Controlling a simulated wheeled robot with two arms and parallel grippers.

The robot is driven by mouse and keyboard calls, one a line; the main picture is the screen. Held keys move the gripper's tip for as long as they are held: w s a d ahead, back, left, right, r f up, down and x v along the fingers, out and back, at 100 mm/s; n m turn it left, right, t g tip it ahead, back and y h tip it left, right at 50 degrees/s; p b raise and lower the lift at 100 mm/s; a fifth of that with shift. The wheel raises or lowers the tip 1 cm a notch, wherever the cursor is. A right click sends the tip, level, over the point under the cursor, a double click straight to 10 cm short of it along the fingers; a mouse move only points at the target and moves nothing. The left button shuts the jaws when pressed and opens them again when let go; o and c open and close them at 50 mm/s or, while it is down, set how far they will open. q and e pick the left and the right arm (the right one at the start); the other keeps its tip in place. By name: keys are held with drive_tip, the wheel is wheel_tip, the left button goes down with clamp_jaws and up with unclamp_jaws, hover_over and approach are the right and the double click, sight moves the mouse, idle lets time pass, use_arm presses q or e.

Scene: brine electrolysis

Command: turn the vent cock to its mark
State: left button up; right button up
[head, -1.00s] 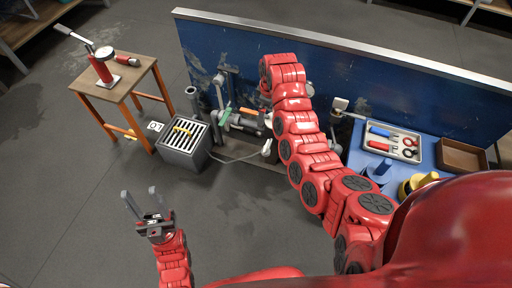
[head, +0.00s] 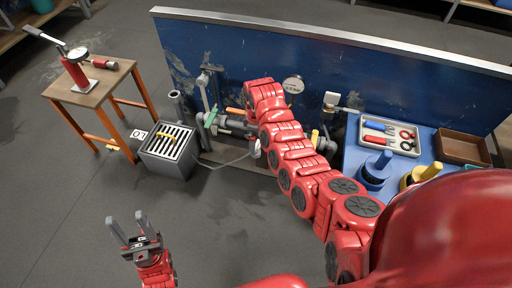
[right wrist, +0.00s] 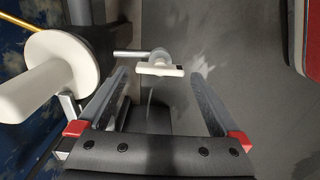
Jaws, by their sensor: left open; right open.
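A small white T-shaped handle (right wrist: 160,69), which looks like the vent cock, shows in the right wrist view. It lies between and just beyond my right gripper's fingertips (right wrist: 160,80), with no visible contact. My right gripper is open and empty; in the head view my own red arm hides it. I cannot make out the mark. My left gripper (head: 129,226) is open and empty over bare floor, far from the pipework (head: 235,124).
A large white knob (right wrist: 50,75) stands close left of my right gripper. A blue panel (head: 400,85) rises behind the pipework, with a round gauge (head: 293,85). A grey grated box (head: 165,163) stands left, near a wooden table (head: 92,84). The front floor is clear.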

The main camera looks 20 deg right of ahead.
drive_tip(key=shift+f, duration=1.2)
drive_tip(key=c, duration=1.1)
